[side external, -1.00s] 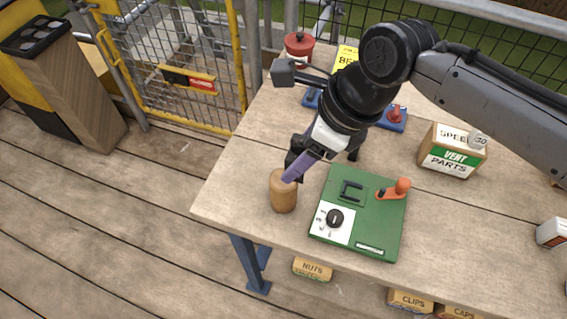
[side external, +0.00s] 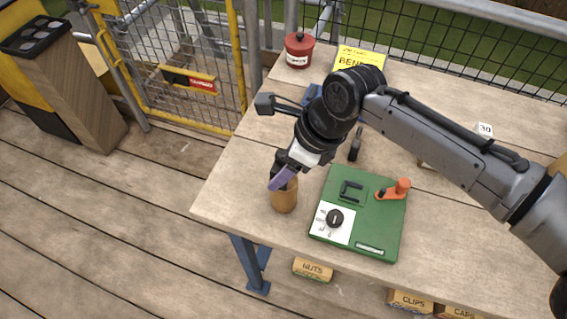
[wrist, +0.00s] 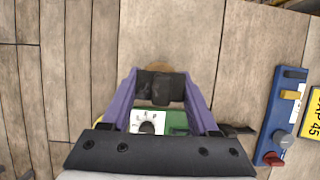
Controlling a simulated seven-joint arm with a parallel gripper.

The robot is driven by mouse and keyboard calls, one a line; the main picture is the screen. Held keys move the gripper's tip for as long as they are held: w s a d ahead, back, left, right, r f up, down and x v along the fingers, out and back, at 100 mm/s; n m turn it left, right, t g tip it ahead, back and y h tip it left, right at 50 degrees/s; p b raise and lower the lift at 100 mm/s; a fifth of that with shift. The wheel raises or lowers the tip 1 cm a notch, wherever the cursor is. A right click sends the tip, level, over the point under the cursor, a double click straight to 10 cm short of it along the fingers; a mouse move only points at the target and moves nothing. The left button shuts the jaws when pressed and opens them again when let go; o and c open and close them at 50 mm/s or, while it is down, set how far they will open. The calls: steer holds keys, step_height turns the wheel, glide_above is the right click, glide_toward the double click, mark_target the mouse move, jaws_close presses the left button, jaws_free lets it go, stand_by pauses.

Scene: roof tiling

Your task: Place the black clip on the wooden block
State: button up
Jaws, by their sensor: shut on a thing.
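The wooden block (side external: 284,199) is a round brown cylinder standing upright near the table's front left corner. My gripper (side external: 279,181) is right at its top, its purple fingers covering part of it in the side view. In the wrist view my gripper (wrist: 163,92) is shut on the black clip (wrist: 160,86), a dark piece between the two purple fingers. A brown edge of the block (wrist: 182,70) shows just behind the clip. The clip is over the block's top; I cannot tell whether they touch.
A green panel (side external: 384,238) with a dial, a black bracket and an orange lever lies right of the block. A small black object (side external: 356,143) lies behind it. A red pot (side external: 299,50) and yellow sign (side external: 360,58) stand at the back.

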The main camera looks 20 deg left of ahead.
steer(key=o, duration=1.4)
steer(key=shift+f, duration=0.15)
steer(key=v, duration=1.2)
steer(key=shift+r, duration=0.25)
